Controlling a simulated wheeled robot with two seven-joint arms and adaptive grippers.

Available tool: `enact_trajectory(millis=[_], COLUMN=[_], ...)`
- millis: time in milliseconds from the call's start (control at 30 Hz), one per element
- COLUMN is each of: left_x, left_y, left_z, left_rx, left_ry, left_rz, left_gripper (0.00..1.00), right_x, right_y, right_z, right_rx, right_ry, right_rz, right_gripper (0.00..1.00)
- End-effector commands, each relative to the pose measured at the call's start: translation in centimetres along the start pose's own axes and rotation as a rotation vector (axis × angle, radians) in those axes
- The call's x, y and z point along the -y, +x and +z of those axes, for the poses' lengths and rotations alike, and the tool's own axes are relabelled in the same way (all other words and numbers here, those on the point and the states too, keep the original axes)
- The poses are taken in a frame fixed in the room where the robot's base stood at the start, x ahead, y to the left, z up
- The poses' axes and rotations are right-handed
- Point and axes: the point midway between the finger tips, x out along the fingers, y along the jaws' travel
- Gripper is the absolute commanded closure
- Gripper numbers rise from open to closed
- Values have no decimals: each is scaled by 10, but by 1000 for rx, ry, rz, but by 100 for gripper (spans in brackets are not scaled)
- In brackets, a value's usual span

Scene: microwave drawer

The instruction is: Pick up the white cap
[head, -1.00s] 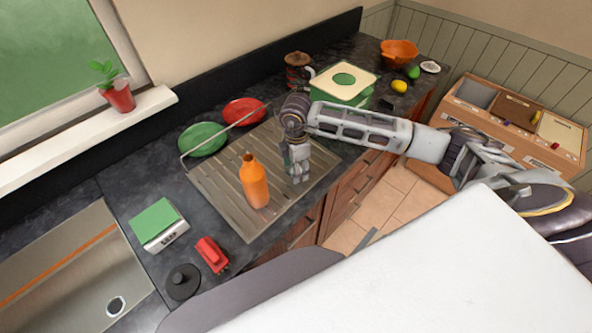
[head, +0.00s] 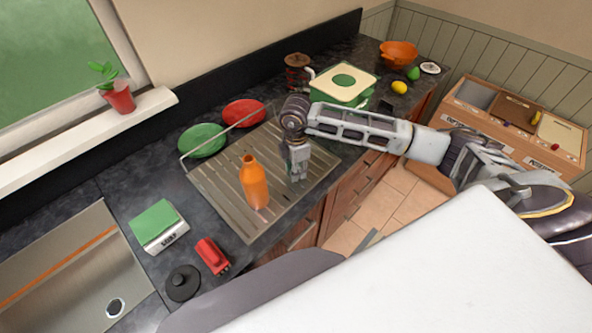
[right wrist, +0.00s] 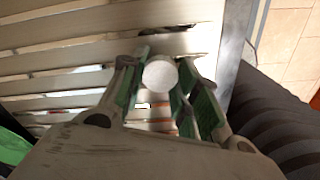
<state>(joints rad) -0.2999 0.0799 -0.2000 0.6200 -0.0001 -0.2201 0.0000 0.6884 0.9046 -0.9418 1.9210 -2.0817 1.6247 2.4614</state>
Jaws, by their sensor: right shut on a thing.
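The white cap (right wrist: 159,75) is a small round disc in the right wrist view, between the green-padded fingers of my right gripper. My right gripper (head: 297,178) points down over the ribbed metal drying rack (head: 222,192), to the right of the orange bottle. In the right wrist view the gripper (right wrist: 160,82) is shut on the cap, low over the slats. The cap is too small or hidden to make out in the head view. My left gripper is not in view.
An orange bottle (head: 254,184) stands on the rack close to my right gripper. A green plate (head: 202,140) and a red plate (head: 244,113) are behind it.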

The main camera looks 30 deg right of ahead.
Motion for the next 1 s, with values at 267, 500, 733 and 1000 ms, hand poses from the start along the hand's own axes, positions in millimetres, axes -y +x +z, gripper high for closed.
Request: enact_trajectory(millis=[267, 500, 733, 1000], left_x=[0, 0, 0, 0], left_y=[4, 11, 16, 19], left_z=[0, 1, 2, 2], left_rx=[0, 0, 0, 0], left_ry=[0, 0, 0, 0], left_rz=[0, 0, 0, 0], left_gripper=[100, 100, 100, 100], right_x=[-1, -1, -1, 0], right_y=[-16, -48, -81, -99], right_z=[0, 0, 0, 0], right_rx=[-1, -1, -1, 0], right_ry=[-1, 0, -1, 0], right_rz=[2, 4, 3, 1], right_gripper=[76, 76, 76, 76])
